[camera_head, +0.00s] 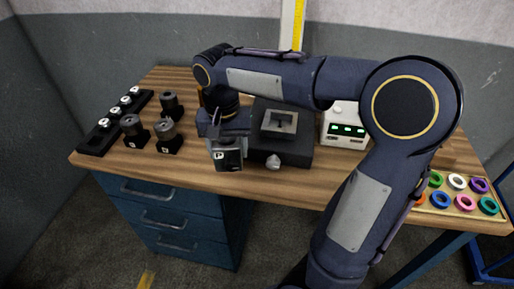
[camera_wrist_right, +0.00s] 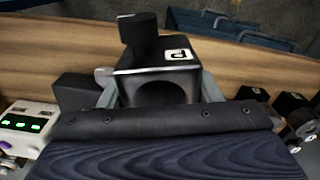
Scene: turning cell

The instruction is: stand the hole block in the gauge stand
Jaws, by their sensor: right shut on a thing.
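My right gripper (camera_head: 227,143) points down over the front middle of the table. In the right wrist view, its fingers (camera_wrist_right: 160,94) are shut on the sides of a dark metallic block with a large round hole (camera_wrist_right: 128,67), the hole block. A white label with a black P is on it, and it also shows in the head view (camera_head: 231,162). A black cylinder (camera_wrist_right: 143,34) shows beyond the block; whether they touch is unclear. A dark base with a grey slotted top (camera_head: 280,125) stands just right of the gripper. I cannot tell which thing is the gauge stand. My left gripper is out of view.
Several dark cylinders on black labelled blocks (camera_head: 168,136) stand at the left, beside a black rail with white-topped pegs (camera_head: 108,124). A white box with green displays (camera_head: 346,128) is right of the base. A tray of coloured rings (camera_head: 441,201) lies at the far right.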

